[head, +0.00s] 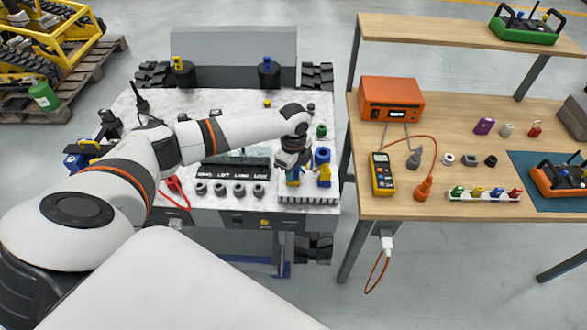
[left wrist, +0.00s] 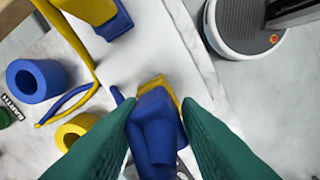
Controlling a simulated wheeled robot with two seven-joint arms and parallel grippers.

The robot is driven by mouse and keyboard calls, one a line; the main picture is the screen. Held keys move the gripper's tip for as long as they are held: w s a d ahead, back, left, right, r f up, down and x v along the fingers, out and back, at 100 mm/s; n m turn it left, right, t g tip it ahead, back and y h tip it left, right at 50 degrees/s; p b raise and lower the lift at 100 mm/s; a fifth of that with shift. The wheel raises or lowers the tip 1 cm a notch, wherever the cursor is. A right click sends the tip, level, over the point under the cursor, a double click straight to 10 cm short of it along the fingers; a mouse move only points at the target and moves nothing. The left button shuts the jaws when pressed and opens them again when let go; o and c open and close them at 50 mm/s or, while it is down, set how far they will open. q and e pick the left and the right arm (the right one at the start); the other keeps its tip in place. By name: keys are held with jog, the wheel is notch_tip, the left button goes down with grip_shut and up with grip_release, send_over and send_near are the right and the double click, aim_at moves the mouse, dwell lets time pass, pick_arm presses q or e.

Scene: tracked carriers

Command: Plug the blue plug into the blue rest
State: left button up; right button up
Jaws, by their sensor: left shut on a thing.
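My left gripper (head: 291,174) is low over the front right part of the marbled work surface. In the left wrist view its green fingers (left wrist: 160,125) are shut on the blue plug (left wrist: 155,132), with a yellow part (left wrist: 157,84) just beyond it. A hollow blue cylinder (left wrist: 38,80), possibly the blue rest, stands apart from the plug; it also shows right of the gripper in the head view (head: 322,155). A hollow yellow cylinder (left wrist: 72,132) is beside it. Another blue block (left wrist: 108,24) sits near a yellow lead (left wrist: 72,42). The plug's lower end is hidden.
Several grey sockets (head: 230,189) line the front of the surface. Black posts with a yellow top (head: 182,72) and a blue top (head: 268,72) stand at the back. A green cylinder (head: 321,130) is behind the blue cylinder. A wooden bench (head: 440,207) stands to the right.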

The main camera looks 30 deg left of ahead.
pick_arm(q)
jog(key=shift+r+p, duration=1.2)
jog(key=shift+r, duration=0.2)
notch_tip(320, 180, up, 4)
jog(key=p, duration=0.4)
jog(key=shift+f, duration=0.2)
